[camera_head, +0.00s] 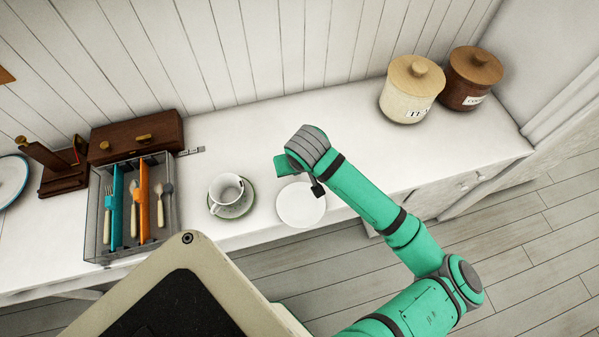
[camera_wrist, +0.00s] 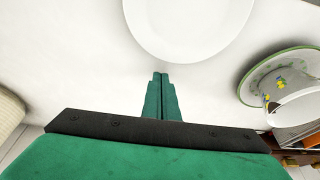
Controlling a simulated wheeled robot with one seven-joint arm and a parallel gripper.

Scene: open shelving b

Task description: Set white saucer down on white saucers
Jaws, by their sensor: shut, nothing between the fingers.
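A plain white saucer (camera_head: 301,206) lies on the counter near its front edge, right of the cup. In the wrist view the white saucer (camera_wrist: 188,22) is cut off by the top edge. I cannot tell whether it is a single saucer or several stacked. My gripper (camera_wrist: 160,76) is shut and empty, its fingertips just short of the saucer's rim in the picture. In the head view my gripper (camera_head: 281,166) is partly hidden by the wrist, over the counter behind the saucer. No other plain white saucer is clearly in view.
A white cup (camera_head: 226,187) stands on a green-rimmed saucer (camera_head: 237,211) to the left. A cutlery tray (camera_head: 105,255), a brown wooden box (camera_head: 138,138) and a dark wooden holder (camera_head: 62,185) stand further left. Two canisters (camera_head: 411,88) (camera_head: 470,78) stand at the back right.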

